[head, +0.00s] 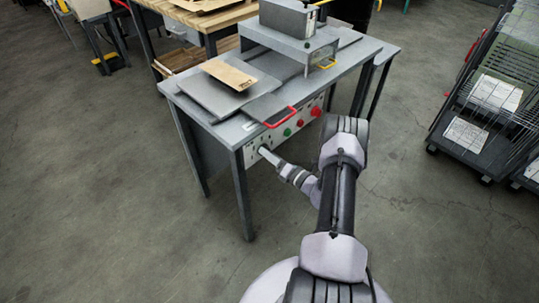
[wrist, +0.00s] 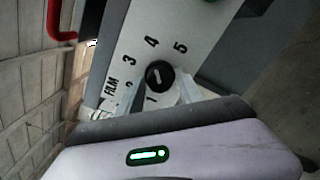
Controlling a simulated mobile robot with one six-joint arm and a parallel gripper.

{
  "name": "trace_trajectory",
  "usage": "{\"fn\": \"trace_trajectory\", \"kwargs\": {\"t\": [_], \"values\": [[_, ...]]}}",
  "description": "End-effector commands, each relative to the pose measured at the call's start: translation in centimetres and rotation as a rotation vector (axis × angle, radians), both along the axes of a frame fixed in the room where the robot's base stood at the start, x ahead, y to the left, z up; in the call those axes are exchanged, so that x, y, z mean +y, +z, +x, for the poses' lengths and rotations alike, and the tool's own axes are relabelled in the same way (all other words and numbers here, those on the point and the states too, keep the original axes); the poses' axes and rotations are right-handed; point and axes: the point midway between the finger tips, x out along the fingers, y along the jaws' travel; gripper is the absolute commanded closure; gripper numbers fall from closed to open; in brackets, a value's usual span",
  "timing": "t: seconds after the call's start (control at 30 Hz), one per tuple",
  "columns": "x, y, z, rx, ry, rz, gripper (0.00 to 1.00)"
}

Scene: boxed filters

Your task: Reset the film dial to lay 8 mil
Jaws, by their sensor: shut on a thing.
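The film dial (wrist: 157,69) is a round black knob with a short white mark, on a pale panel lettered FILM and numbered 1 to 5. I cannot tell for certain which number its mark points at. My gripper (wrist: 158,84) has one finger on each side of the knob and is shut on it. In the head view my gripper (head: 264,152) reaches the left part of the control panel (head: 284,136) on the machine's front; the dial itself is hidden there by the gripper. Part of the lower numbers is close behind the fingers.
A red handle (head: 281,118) sticks out above the panel, with green (head: 287,132) and red (head: 301,123) buttons to the right. A cardboard piece (head: 228,74) lies on the grey machine table (head: 185,98). A wire rack cart (head: 490,100) stands at right. The floor at left is clear.

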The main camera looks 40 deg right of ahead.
Motion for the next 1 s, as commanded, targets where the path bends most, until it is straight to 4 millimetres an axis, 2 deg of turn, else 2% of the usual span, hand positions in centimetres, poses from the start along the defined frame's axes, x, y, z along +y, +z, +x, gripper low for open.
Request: {"fn": "trace_trajectory", "kwargs": {"t": [0.07,0.1,0.13,0.43,0.57,0.67,0.9,1.0], "values": [[0.1,-0.1,-0.1,0.003,0.002,0.001,0.97],[0.1,-0.1,-0.1,0.003,0.002,0.001,0.51],[0.1,-0.1,0.0,0.003,0.002,0.001,0.45],[0.0,0.0,-0.1,0.001,0.0,0.0,0.44],[-0.2,0.1,-1.2,0.003,-0.003,0.001,0.44],[-0.4,0.3,-3.5,0.002,-0.006,0.002,0.44],[-1.0,0.3,-11.5,0.001,-0.006,0.002,0.44],[-1.2,0.2,-14.2,0.001,-0.005,0.001,0.44]]}}
